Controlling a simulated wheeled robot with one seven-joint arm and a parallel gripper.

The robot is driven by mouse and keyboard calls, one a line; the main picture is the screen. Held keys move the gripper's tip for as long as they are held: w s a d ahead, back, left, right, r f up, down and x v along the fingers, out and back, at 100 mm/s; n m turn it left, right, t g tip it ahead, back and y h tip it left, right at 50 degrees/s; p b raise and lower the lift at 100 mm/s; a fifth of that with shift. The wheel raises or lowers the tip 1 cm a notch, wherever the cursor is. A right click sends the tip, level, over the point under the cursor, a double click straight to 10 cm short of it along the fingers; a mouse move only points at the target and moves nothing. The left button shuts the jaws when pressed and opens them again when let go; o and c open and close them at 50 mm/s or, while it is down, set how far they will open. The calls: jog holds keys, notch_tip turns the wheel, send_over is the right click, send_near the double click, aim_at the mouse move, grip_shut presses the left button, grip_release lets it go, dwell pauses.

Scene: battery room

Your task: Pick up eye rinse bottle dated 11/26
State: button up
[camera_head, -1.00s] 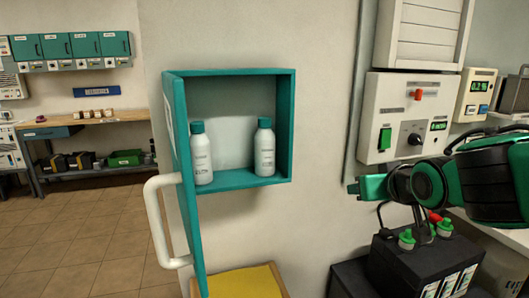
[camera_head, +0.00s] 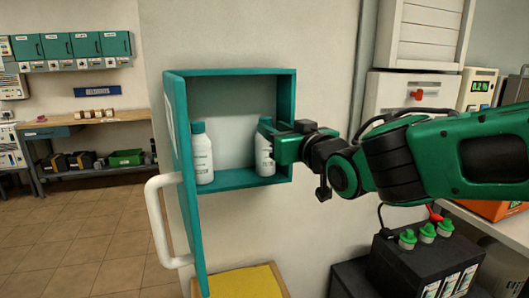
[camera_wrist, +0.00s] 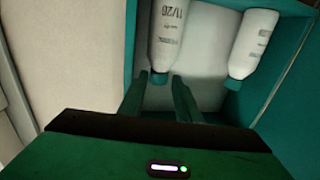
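The eye rinse bottle marked 11/26 (camera_wrist: 168,38) is white with a teal cap and appears cap-down in the wrist view. It is the right-hand bottle (camera_head: 264,158) in the head view, upright in the open teal cabinet (camera_head: 237,180) and partly hidden by my gripper (camera_head: 284,147). In the wrist view my gripper (camera_wrist: 160,82) is open, its two fingers apart with the bottle's cap at their tips. I cannot tell whether they touch it. A second white bottle (camera_head: 202,158) stands on the cabinet's left side; it also shows in the wrist view (camera_wrist: 252,45).
The cabinet door with a white handle (camera_head: 160,222) stands open at the left. A black battery (camera_head: 415,268) with green caps is below my arm. A wall control box (camera_head: 395,97) is behind my arm. A workbench (camera_head: 90,130) is far left.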

aim_at(269, 124)
jog(key=shift+x, duration=2.8)
jog(key=shift+d+r, duration=0.1)
jog(key=shift+r, duration=0.05)
grip_shut()
